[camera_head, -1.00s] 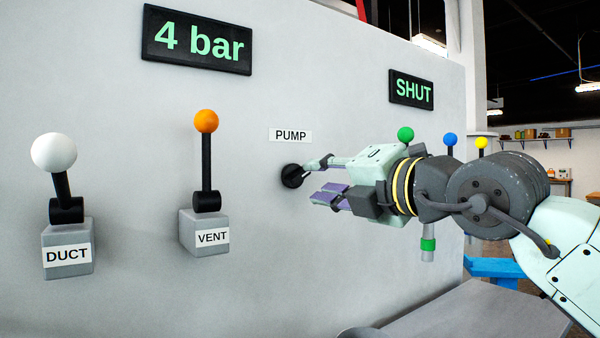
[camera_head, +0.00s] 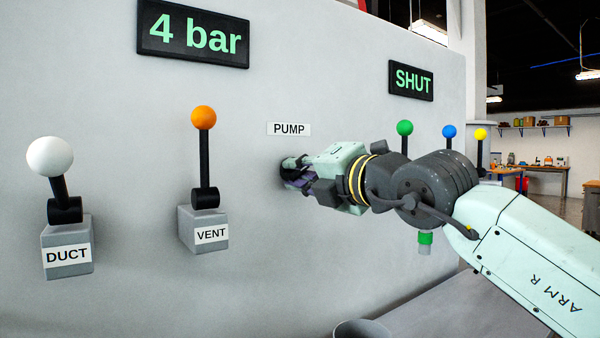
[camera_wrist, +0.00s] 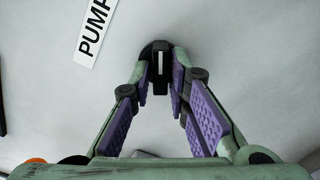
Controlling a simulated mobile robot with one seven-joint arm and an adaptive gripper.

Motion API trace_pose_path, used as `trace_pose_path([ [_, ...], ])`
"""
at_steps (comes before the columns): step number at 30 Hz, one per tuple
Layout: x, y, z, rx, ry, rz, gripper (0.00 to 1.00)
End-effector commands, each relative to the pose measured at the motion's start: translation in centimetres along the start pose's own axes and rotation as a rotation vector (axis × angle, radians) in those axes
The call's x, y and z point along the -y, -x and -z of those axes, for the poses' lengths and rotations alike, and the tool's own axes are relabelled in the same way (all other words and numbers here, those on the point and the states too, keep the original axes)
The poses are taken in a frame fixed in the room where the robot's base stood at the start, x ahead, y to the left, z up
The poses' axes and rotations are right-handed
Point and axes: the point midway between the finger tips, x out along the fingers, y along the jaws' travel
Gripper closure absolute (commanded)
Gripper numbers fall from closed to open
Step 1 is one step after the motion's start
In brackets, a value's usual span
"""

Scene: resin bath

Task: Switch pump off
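The pump knob (camera_wrist: 160,68) is a round black dial with a raised bar and a white line, on the grey panel below the PUMP label (camera_head: 289,129). The label also shows in the wrist view (camera_wrist: 95,30). In that view the bar and its white line run roughly along the label's writing. My gripper (camera_head: 293,173) is at the knob, with its purple-padded fingers close on both sides of the bar. In the head view my fingers hide most of the knob.
The VENT lever (camera_head: 204,150) with an orange ball and the DUCT lever (camera_head: 55,180) with a white ball stand upright to the left. Displays read "4 bar" (camera_head: 193,34) and "SHUT" (camera_head: 411,80). Green (camera_head: 404,128), blue (camera_head: 449,131) and yellow (camera_head: 480,134) balls show behind my arm.

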Motion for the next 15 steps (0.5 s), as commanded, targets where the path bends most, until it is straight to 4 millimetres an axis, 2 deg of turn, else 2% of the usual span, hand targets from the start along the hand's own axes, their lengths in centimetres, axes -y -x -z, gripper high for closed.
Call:
trace_pose_path([
  [6, -0.01, 0.01, 0.00, 0.000, 0.000, 0.000, 1.00],
  [15, -0.03, 0.02, 0.00, 0.000, 0.000, -0.001, 1.00],
])
